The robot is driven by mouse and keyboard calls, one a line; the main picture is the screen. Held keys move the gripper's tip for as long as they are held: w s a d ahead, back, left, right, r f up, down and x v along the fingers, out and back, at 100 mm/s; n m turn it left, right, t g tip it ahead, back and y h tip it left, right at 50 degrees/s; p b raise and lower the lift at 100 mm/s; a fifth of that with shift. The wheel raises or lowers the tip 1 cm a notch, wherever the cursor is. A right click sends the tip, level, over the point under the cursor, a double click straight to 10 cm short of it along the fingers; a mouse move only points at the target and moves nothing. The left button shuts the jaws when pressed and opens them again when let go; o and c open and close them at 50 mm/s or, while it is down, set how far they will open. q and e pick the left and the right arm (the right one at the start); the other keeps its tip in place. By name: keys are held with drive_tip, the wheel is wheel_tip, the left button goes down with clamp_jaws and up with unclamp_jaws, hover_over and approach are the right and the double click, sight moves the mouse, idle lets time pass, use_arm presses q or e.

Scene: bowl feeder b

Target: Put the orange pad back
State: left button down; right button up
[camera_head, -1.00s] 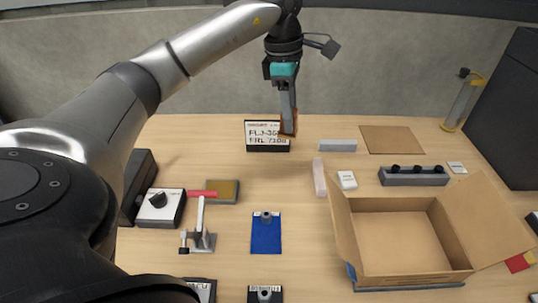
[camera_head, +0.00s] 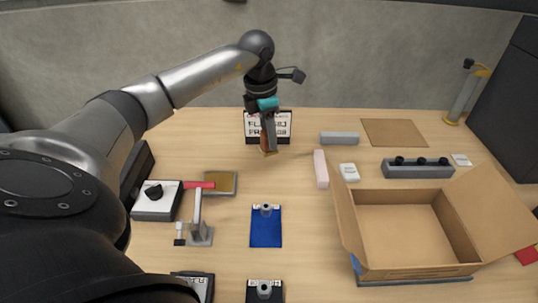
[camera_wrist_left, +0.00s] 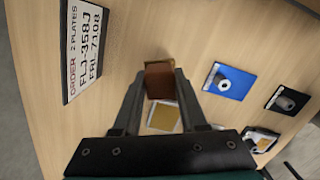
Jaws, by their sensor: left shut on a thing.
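My left gripper (camera_head: 269,148) points down over the table, in front of the order sign. It is shut on the orange pad (camera_wrist_left: 158,82), a small brown-orange block that shows between the fingers in the left wrist view. In the head view only a sliver of the pad shows beside the fingers, and it appears held above the table. My right gripper is in neither view.
The order sign (camera_head: 268,121) stands behind the gripper. An open cardboard box (camera_head: 405,225) stands right.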

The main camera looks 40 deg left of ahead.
use_arm(q)
wheel_tip(320, 180, down, 4)
wheel_tip(320, 180, down, 4)
drive_tip(key=shift+r+b, duration=0.2)
drive_tip(key=shift+b, duration=0.4)
drive_tip(key=shift+f, duration=0.3)
drive_tip(key=c, duration=0.8)
unclamp_jaws()
drive_tip(key=o, duration=0.4)
drive_tip(key=shift+c, duration=0.2)
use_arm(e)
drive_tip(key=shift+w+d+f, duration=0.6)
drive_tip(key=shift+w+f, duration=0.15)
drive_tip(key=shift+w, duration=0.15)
